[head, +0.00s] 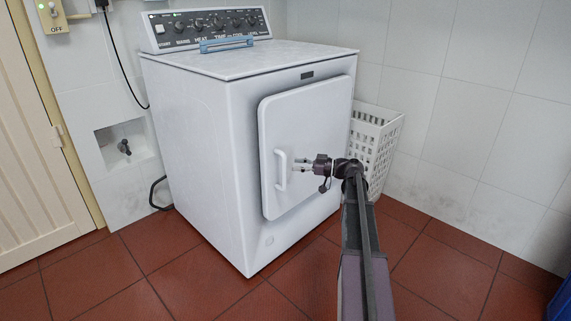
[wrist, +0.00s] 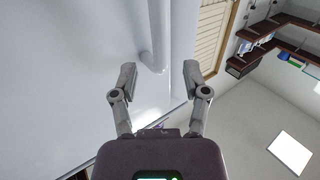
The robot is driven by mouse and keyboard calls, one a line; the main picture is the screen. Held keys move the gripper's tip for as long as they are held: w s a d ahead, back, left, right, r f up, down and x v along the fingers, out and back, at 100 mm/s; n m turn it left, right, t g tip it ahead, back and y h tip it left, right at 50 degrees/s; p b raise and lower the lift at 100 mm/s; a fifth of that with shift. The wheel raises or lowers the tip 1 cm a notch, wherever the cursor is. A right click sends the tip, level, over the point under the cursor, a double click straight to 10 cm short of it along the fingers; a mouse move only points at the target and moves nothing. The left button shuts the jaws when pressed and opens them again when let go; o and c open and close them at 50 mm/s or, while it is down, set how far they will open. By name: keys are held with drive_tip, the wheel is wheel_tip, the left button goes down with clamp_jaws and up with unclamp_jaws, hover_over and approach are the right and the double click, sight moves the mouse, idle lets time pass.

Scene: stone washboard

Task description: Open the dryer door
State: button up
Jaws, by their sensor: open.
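The white dryer (head: 190,140) stands against the tiled wall. Its square door (head: 300,130) looks shut, flush with the front. A white vertical handle (head: 281,170) is on the door's left side. My gripper (head: 296,165) is in front of the door, just right of the handle, with its fingers pointing left at it. In the wrist view my gripper (wrist: 158,80) is open and empty, and the handle (wrist: 158,35) shows ahead, in line with the gap between the fingertips. Whether the fingers reach around the handle is hard to tell; they look short of it.
A white laundry basket (head: 374,150) stands right of the dryer by the wall. A cream slatted door (head: 35,150) is at the left. A blue object (head: 560,303) shows at the lower right edge.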

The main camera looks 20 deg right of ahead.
drive_tip(key=shift+x, duration=2.5)
drive_tip(key=shift+c, duration=0.2)
drive_tip(key=shift+d, duration=0.1)
clamp_jaws()
